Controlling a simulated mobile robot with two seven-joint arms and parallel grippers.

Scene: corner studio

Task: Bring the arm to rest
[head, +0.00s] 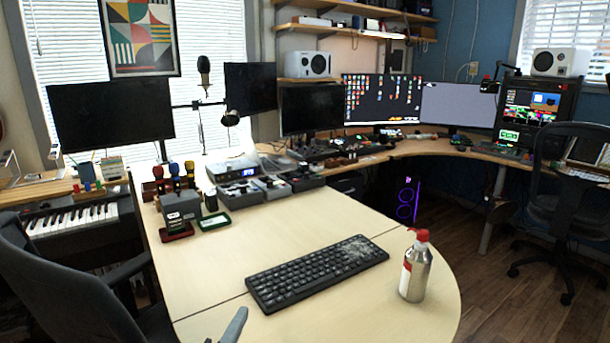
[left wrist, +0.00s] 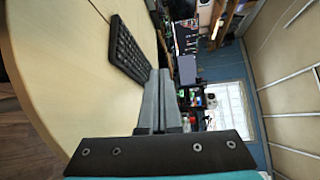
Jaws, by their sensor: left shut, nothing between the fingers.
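My left gripper (head: 238,318) shows at the bottom edge of the head view, only its grey finger end visible, over the near edge of the light wood desk (head: 330,222). In the left wrist view its two grey fingers (left wrist: 159,75) lie together, shut with nothing between them. The rest of the left arm is hidden below the head view. My right gripper is not in view.
A black keyboard (head: 316,272) lies on the desk just beyond the gripper, and also shows in the left wrist view (left wrist: 126,50). A silver bottle with a red cap (head: 416,268) stands to its right. Small devices (head: 240,190) crowd the desk's back. An office chair (head: 75,270) is at left.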

